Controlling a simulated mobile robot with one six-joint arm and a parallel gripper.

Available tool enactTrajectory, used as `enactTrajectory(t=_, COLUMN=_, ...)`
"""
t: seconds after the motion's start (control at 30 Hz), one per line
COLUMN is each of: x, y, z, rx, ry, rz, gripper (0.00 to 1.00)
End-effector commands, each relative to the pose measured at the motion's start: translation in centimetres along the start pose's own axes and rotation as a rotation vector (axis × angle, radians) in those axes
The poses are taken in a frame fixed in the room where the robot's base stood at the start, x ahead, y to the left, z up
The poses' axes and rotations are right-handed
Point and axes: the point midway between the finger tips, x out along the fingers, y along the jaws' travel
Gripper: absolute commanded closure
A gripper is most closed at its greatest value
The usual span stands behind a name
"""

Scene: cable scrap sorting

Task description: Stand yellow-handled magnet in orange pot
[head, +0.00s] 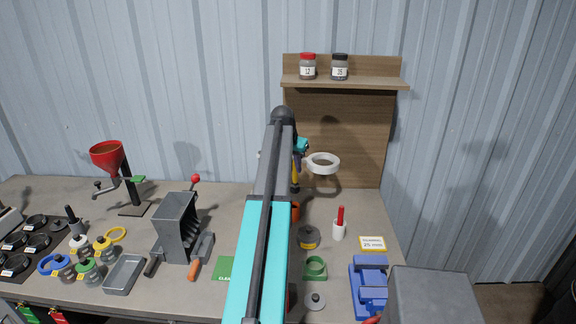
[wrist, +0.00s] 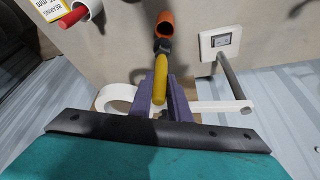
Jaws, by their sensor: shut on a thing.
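The yellow-handled magnet (wrist: 160,82) is held between the purple fingers of my gripper (wrist: 161,97), which is shut on its handle. In the head view the yellow handle (head: 295,174) hangs roughly upright, dark end down, below my gripper (head: 297,157). The orange pot (head: 296,212) stands on the bench below it, partly hidden by my arm. In the wrist view the dark end overlaps the near edge of the orange pot (wrist: 165,23). In the head view the dark end appears above the pot, with a small gap.
A white pot (head: 339,230) with a red-handled tool stands to the right of the orange pot.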

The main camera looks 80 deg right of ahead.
Motion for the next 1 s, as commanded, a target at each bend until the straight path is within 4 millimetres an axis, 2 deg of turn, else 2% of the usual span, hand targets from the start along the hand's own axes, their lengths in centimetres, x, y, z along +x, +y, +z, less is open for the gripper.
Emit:
enactTrajectory(t=0.63, x=0.4, y=1.4, z=-0.6, rx=0.016, ry=0.001, rz=0.010, gripper=1.00)
enactTrajectory(t=1.0, x=1.8, y=1.5, z=0.0, rx=0.017, ry=0.001, rz=0.010, gripper=1.00)
